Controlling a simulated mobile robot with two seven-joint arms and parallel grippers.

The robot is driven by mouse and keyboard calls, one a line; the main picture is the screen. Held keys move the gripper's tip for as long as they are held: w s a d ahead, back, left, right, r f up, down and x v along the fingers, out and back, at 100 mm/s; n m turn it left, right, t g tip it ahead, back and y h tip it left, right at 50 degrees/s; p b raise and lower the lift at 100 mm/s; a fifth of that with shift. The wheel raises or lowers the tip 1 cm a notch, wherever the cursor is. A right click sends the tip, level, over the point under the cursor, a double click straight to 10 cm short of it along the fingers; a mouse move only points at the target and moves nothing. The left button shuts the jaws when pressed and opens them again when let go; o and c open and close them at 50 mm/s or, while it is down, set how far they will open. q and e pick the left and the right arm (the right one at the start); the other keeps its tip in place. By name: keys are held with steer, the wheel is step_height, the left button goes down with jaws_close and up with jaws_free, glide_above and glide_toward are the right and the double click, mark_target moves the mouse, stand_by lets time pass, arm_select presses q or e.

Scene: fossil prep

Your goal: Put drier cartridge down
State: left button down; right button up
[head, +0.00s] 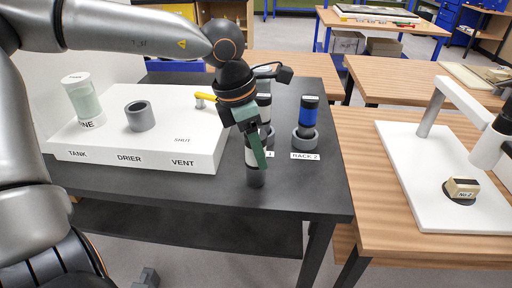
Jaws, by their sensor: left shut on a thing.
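My left gripper (257,150) is shut on a drier cartridge (256,178), a cylinder with a pale body and dark end. It is held roughly upright near the front of the dark table, partly hidden by the green fingers. I cannot tell whether its lower end touches the table. Behind the gripper, another cartridge (264,101) with dark and white parts shows at the first rack, mostly hidden. A blue and black cartridge (308,115) stands upright in the grey ring of rack 2 (304,140). The grey drier ring (140,116) on the white board is empty. My right gripper is not in view.
The white board (150,152) carries a pale green tank (82,98) and a yellow valve handle (207,97) near the word SHUT. The dark table (310,190) is clear at its front right. A wooden table with a white stand (430,200) adjoins on the right.

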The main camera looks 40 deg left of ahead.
arm_select(q)
steer(key=shift+c, duration=1.3)
jaws_free()
steer(key=shift+r+p, duration=0.25)
steer(key=shift+p, duration=0.2)
steer(key=v, duration=1.1)
steer(key=shift+s+r, duration=0.2)
steer(key=shift+r, duration=0.15)
steer(key=shift+a, duration=0.1)
